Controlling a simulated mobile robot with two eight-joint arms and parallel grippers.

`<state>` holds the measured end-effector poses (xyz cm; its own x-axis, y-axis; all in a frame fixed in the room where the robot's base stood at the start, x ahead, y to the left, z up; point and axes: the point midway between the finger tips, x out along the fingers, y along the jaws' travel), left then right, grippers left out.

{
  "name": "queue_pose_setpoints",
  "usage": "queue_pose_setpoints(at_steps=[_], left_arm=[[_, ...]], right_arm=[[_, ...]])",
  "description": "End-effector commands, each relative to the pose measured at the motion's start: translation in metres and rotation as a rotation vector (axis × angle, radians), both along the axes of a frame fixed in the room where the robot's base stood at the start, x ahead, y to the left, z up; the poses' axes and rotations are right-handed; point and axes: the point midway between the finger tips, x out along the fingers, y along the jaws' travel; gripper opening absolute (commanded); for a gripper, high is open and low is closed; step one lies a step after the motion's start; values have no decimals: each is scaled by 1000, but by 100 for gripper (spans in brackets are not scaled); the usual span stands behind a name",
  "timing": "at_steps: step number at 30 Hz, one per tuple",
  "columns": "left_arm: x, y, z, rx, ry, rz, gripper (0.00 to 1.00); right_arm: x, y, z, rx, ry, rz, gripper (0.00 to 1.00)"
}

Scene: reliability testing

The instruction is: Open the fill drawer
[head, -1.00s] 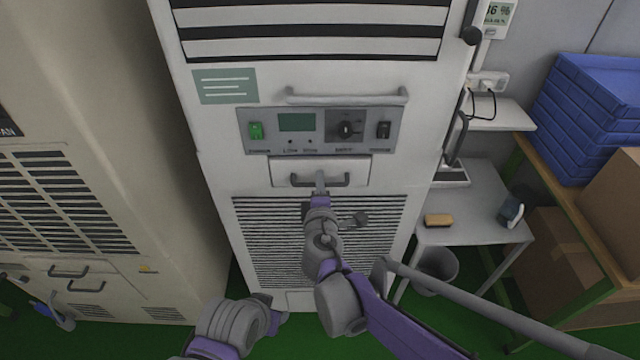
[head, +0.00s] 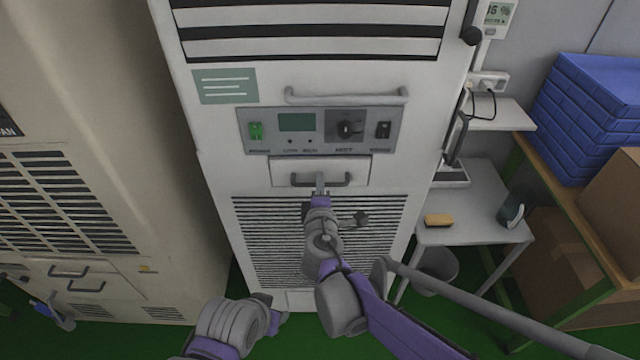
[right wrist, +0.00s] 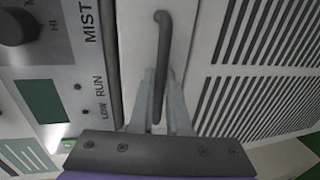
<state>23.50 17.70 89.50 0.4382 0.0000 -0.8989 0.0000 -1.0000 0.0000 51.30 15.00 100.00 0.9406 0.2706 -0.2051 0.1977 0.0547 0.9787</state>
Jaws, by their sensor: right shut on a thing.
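The fill drawer (head: 284,171) is a small white front below the control panel on the white cabinet. Its dark grey bar handle (head: 339,182) runs across the front. In the head view the drawer front looks flush with the cabinet. My right gripper (head: 320,182) is at the left-middle part of the handle. In the right wrist view the drawer handle (right wrist: 161,45) passes between the fingers of my right gripper (right wrist: 160,100), which are shut on it. My left arm shows low in the head view, and its gripper's fingers cannot be made out.
The control panel (head: 318,130) with a green switch and knob is just above the drawer. A long light handle (head: 345,97) is above that. A vent grille (head: 380,230) lies below. A small side table (head: 480,205) with a yellow block stands at right.

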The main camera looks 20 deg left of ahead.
Motion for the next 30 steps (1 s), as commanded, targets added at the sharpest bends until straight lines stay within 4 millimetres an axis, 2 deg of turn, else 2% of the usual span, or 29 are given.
queue_pose_setpoints(at_steps=[23, 26, 30], left_arm=[[0, 0, 0, 0, 0, 0, 50], [0, 0, 1, 0, 0, 0, 50], [1, 0, 4, 0, -2, 0, 50]], right_arm=[[0, 0, 0, 0, 0, 0, 0], [-8, -2, 0, 0, 0, 0, 0], [-40, -10, 1, 2, 0, 3, 0]])
